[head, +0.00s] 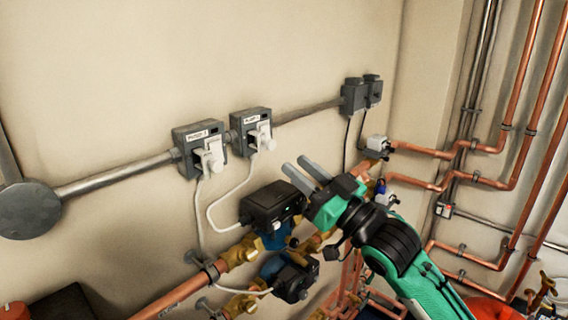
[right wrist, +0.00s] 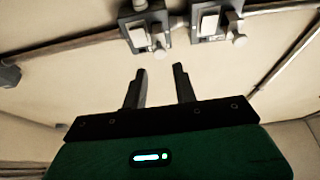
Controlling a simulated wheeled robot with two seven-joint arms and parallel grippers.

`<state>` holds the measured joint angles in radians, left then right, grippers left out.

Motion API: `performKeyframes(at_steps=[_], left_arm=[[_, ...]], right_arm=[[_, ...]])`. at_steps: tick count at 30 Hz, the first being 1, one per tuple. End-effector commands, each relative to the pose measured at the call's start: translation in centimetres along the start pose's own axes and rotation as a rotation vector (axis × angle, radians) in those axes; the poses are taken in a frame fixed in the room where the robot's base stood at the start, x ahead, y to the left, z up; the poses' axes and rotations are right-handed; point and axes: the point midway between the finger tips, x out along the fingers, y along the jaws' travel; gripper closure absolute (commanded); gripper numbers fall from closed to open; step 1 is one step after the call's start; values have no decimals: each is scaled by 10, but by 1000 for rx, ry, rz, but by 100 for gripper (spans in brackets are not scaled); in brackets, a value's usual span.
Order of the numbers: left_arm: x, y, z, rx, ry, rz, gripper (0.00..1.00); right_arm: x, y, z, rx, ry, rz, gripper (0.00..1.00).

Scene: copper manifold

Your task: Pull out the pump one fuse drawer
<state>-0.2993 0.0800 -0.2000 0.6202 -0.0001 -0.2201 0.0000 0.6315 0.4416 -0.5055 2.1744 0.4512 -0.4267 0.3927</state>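Two grey switch boxes are on the wall in the head view, a left one (head: 187,139) and a right one (head: 240,122). Both carry small labels that look like "PUMP"; the numbers are too small to read surely. Each has a white front piece and a white plug with a cable. A fuse drawer cannot be told apart clearly. My right gripper (head: 296,165) is open and empty, below and to the right of the boxes, apart from them. In the right wrist view its fingers (right wrist: 159,69) point towards the boxes (right wrist: 133,17) at the top. My left gripper is not in view.
A grey conduit (head: 115,178) runs between a round junction box (head: 28,210) and the boxes. More grey boxes (head: 354,96) are farther right. A black pump head (head: 268,203) and copper pipes (head: 420,184) lie near my right arm. The wall around the boxes is clear.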

Motion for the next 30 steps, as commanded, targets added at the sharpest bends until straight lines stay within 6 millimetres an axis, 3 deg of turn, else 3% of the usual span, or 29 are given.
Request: performKeyframes(at_steps=[1, 6, 12, 26, 30], left_arm=[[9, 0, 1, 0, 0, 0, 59], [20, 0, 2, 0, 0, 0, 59], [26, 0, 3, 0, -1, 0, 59], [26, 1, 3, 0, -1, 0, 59], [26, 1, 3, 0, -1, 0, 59]], right_arm=[[-15, 0, 5, -2, -2, 1, 71], [-50, 0, 4, -1, -2, 1, 71], [-72, 0, 2, -1, -1, 1, 71], [-76, 3, 2, 2, -3, 6, 71], [-74, 29, 30, 15, -38, 64, 71]])
